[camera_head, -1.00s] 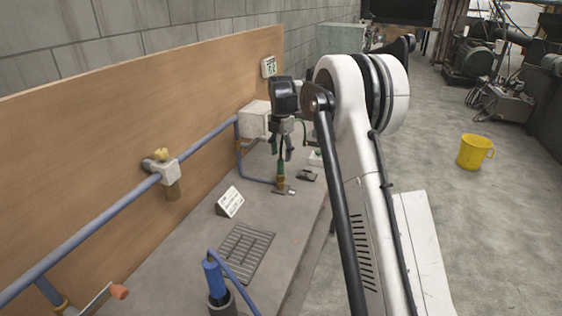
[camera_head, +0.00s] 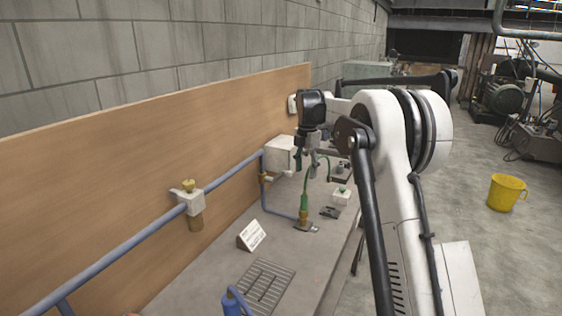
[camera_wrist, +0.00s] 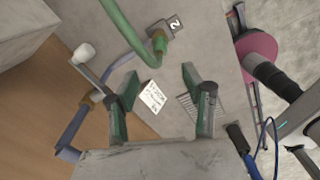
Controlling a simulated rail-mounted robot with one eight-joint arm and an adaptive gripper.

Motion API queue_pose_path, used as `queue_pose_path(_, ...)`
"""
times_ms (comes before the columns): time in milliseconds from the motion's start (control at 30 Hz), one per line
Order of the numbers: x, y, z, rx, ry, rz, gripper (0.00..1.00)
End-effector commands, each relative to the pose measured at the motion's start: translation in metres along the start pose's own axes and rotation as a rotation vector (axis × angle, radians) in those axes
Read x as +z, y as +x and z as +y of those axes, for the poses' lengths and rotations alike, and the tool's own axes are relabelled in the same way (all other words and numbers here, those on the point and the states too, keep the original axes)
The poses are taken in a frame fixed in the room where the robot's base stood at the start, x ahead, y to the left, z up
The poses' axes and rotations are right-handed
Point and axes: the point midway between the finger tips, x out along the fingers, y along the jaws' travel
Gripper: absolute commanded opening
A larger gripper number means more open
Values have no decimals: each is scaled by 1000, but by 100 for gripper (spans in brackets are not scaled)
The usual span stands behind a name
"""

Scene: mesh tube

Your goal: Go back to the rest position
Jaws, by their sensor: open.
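My gripper (camera_head: 311,170) hangs pointing down over the workbench (camera_head: 294,251), near the far end of the wooden backboard. In the wrist view its two fingers (camera_wrist: 160,76) stand apart with a clear gap, and nothing is held between them. A green hose (camera_head: 305,192) with a brass-coloured lower end stands on the bench close below the gripper. In the wrist view the hose (camera_wrist: 128,28) passes beyond the fingertips, beside a small tag marked 2 (camera_wrist: 174,24). The head view does not show clearly how far apart gripper and hose are.
A blue pipe (camera_head: 130,240) with a valve (camera_head: 189,200) runs along the wooden backboard (camera_head: 120,170). A white sign (camera_head: 252,235), a floor-type grate (camera_head: 266,283) and a blue tool (camera_head: 233,302) are on the bench. A yellow bucket (camera_head: 506,192) stands on open floor at right.

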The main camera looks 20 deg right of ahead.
Motion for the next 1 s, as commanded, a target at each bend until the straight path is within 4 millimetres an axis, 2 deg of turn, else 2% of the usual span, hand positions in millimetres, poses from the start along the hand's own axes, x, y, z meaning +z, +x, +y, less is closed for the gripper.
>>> queue_pose_path(167, -4, -5, -3, 7, 24, -4, 45)
queue_pose_path(367, -30, -33, -24, 49, 177, -26, 45)
queue_pose_path(700, -90, -78, -79, 161, 531, -48, 45)
queue_pose_path(1000, -144, -96, -138, 269, 839, -29, 45)
